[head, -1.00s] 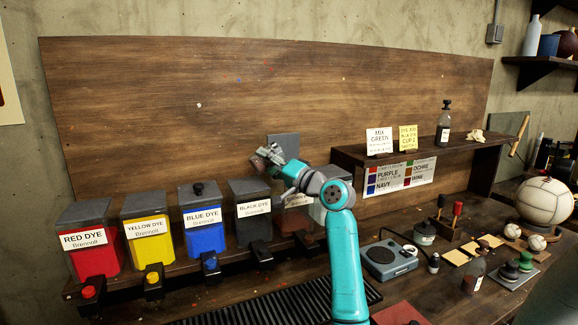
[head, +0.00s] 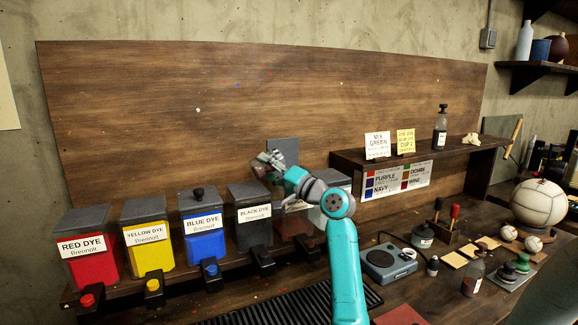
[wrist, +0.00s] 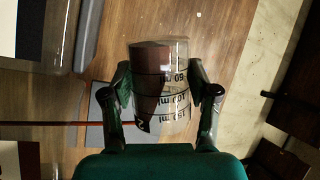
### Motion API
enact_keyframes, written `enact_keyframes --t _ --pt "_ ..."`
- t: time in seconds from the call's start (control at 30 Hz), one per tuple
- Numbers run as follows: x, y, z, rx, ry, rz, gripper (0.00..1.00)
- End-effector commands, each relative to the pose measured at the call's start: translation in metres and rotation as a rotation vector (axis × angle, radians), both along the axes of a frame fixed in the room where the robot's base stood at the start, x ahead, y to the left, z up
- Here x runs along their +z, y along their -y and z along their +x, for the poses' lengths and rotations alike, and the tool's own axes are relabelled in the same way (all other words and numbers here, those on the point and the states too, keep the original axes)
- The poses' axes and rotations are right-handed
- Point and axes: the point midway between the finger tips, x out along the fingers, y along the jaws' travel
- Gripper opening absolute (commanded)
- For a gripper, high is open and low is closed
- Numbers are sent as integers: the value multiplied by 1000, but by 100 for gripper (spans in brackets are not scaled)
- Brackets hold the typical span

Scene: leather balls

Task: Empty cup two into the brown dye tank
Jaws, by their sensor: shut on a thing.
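My gripper (head: 266,162) is shut on a clear cup (wrist: 178,75) with black ml marks, its fingers on either side of it in the wrist view. A dark "2" shows on the cup, and dark brown matter shows inside or through its wall; I cannot tell which. In the head view the cup is too small to make out. The gripper is raised over the row of tanks, near the black dye tank (head: 250,232) and the brownish tank (head: 291,224) to its right. My arm hides part of that brownish tank and its label. A grey lid (head: 284,149) stands up behind.
Red (head: 90,262), yellow (head: 148,245) and blue (head: 205,240) dye tanks stand to the left. A pale tank partly behind my arm stands to the right. A shelf (head: 440,150) holds notes and a bottle. A hotplate (head: 387,262) and balls occupy the bench to the right.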

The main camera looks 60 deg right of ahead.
Motion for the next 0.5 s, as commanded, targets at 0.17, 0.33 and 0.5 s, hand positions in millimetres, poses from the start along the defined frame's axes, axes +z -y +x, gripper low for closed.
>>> enact_keyframes --t 0.17,0.33,0.5 --pt "0 2 -3 -1 7 11 21" --pt "-1 4 -6 -2 13 22 21" --pt "-1 6 -9 -1 19 32 21"
